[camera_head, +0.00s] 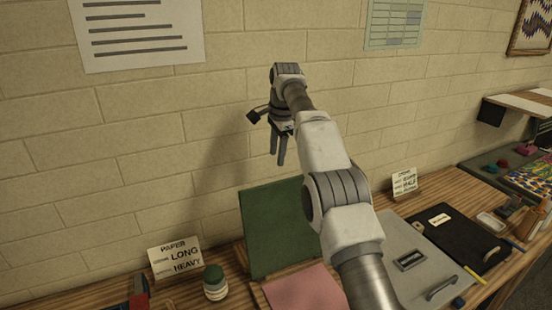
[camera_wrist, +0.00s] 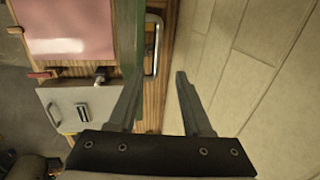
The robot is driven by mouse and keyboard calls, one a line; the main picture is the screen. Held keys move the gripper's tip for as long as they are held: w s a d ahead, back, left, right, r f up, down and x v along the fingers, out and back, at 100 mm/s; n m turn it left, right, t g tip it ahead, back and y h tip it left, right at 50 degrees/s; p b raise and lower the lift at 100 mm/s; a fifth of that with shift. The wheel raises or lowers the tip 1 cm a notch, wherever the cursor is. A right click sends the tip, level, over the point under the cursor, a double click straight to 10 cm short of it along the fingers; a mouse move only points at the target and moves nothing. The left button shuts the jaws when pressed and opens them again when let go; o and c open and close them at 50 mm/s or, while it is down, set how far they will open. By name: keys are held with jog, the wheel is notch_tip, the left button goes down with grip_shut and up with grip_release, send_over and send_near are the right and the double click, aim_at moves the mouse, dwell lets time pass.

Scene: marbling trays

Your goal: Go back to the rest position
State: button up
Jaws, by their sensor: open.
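My gripper (camera_head: 278,147) hangs in the air in front of the block wall, above the back of the wooden bench. Its two dark fingers point down and are apart, with nothing between them. In the wrist view my gripper (camera_wrist: 155,88) also shows open and empty, with the bench edge and wall beyond it. My arm reaches up across the middle of the head view and hides part of the bench.
A green upright board (camera_head: 275,230) stands below my gripper, behind a pink sheet (camera_head: 304,288). A jar (camera_head: 215,283) and a paper sign (camera_head: 175,258) are left of it. The air around my gripper is clear.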

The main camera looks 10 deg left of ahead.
dwell(0.3)
jog(key=s+d+r+n+t+b, duration=0.15)
jog(key=s+d+r, duration=0.25)
jog(key=d+r, duration=0.5)
jog(key=s+d+r+n+b, duration=0.2)
jog(key=s+d+r+n, duration=0.15)
jog(key=s+d, duration=0.6)
jog(key=s+d+f+n+b, duration=0.1)
jog(key=s+d+f+n, duration=0.1)
jog(key=s+f, duration=0.3)
jog(key=s+d+f+n+t+b, duration=0.1)
jog(key=s+f, duration=0.4)
jog(key=s, duration=0.9)
jog(key=s+d+f+n+t+h+b, duration=0.1)
jog(key=s+d+f+n+b, duration=0.1)
jog(key=s+f, duration=0.4)
jog(key=s+d+n, duration=0.1)
jog(key=s+d, duration=0.1)
jog(key=s, duration=0.2)
jog(key=shift+s, duration=0.15)
